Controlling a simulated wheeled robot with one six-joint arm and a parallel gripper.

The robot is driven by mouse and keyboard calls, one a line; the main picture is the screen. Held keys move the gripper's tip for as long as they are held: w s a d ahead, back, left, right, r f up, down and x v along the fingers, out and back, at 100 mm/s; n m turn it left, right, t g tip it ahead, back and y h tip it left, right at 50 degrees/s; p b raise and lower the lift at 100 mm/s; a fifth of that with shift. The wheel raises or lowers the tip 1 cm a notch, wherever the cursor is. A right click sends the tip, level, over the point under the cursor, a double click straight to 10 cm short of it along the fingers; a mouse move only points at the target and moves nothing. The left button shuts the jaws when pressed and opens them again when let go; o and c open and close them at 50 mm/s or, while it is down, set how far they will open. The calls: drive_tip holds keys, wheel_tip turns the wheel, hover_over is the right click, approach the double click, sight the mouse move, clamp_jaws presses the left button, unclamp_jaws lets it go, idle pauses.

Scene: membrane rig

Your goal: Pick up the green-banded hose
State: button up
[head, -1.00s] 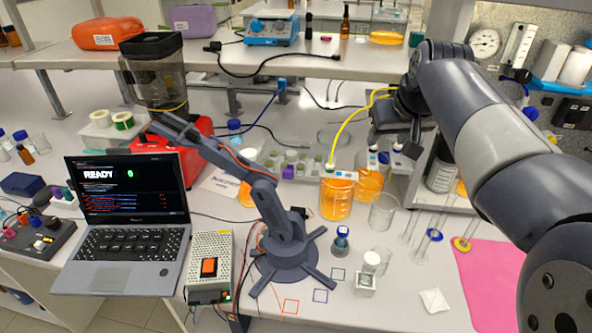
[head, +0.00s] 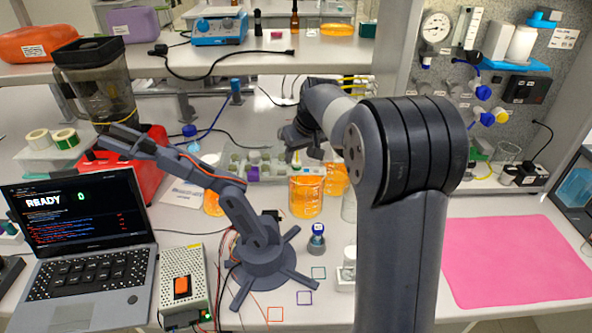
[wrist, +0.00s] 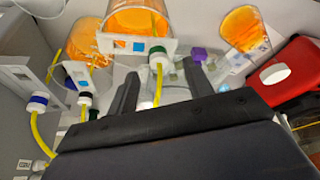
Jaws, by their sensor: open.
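In the wrist view, the green-banded hose (wrist: 157,67) is yellow with a green and white collar. It sits at a white holder plate (wrist: 138,45) on the rim of an orange-filled beaker (wrist: 135,18). My gripper (wrist: 161,72) is open, with one finger on each side of the hose in this view; I cannot tell whether either touches it. In the head view, my gripper (head: 298,140) is behind the orange beaker (head: 306,198), and my arm hides most of the hoses.
A second orange beaker (head: 336,180) stands close beside the first. A small dark robot arm (head: 262,235) stands in front left, near a laptop (head: 80,240). A shelf (head: 180,60) overhangs the back. A pink mat (head: 515,262) lies clear on the right.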

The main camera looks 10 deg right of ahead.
sight(298, 163)
drive_tip(key=p+x, duration=0.1)
drive_tip(key=x, duration=0.3)
drive_tip(key=shift+d+f, duration=0.1)
drive_tip(key=shift+f, duration=0.35)
drive_tip(key=shift+c, duration=0.6)
clamp_jaws()
drive_tip(key=shift+r, duration=0.1)
wheel_tip(298, 163, up, 18)
